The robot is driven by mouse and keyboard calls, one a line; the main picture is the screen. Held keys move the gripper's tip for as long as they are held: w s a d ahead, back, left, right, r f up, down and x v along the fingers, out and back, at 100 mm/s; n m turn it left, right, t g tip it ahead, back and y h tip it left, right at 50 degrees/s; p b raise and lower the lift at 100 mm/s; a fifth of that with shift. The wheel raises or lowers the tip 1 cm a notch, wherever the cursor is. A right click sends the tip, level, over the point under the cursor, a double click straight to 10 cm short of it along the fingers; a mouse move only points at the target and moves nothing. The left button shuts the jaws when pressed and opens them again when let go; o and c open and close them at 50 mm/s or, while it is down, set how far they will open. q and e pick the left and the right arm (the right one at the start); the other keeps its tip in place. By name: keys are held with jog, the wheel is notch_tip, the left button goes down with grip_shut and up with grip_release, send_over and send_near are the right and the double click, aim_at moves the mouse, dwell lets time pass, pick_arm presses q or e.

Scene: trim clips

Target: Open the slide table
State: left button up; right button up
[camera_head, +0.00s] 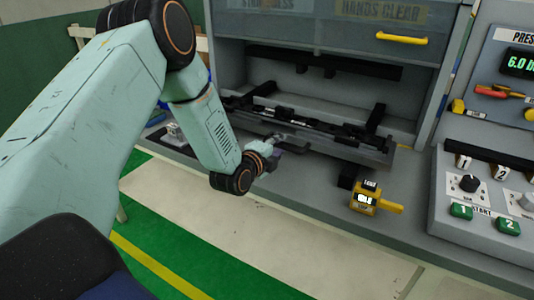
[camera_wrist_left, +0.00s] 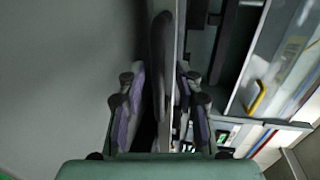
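The slide table (camera_head: 345,153) is a long grey tray with black fixture parts on it, in the lower opening of the press. It sticks out a little at the front. My left gripper (camera_head: 278,148) is at its front edge, left of the middle. In the left wrist view, the two finger pairs of my left gripper (camera_wrist_left: 160,108) stand apart on either side of a dark rounded handle (camera_wrist_left: 158,65) and a thin grey plate edge. A gap shows between the left fingers and the handle. Whether the right fingers touch the plate is unclear. My right gripper is out of view.
A control panel (camera_head: 470,195) with green buttons is further right. The press guard with a yellow handle (camera_head: 402,38) is raised above the opening. The floor in front is clear.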

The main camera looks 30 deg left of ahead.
pick_arm(q)
jog(key=v, duration=1)
jog(key=shift+s+r, duration=0.1)
jog(key=shift+s, duration=0.1)
jog(key=s+d+f+n+g, duration=0.1)
jog(key=f+n, duration=0.1)
jog(key=n, duration=0.1)
jog(key=s+f+n+g, duration=0.1)
jog(key=f+n, duration=0.1)
jog(key=n, duration=0.1)
jog(key=s+d+f+n+g, duration=0.1)
jog(key=f+n, duration=0.1)
jog(key=n, duration=0.2)
jog(key=shift+d+h, duration=0.35)
jog(key=shift+h, duration=0.05)
jog(key=s+d+f+n+g+b, duration=0.1)
jog(key=s+d+f+n+g, duration=0.1)
jog(key=s+f, duration=0.5)
jog(key=s+d+f+n+g+b, duration=0.1)
jog(key=s+d+f+n+g, duration=0.2)
jog(key=s, duration=1.1)
jog(key=s+d+f+n+g+b, duration=0.2)
jog(key=s+d+f+g, duration=0.2)
jog(key=s+f+g, duration=0.3)
jog(key=s+f, duration=0.3)
jog(key=f, duration=0.2)
jog(key=shift+s+n+g, duration=0.2)
jog(key=shift+n+g, duration=0.1)
jog(key=shift+n, duration=0.1)
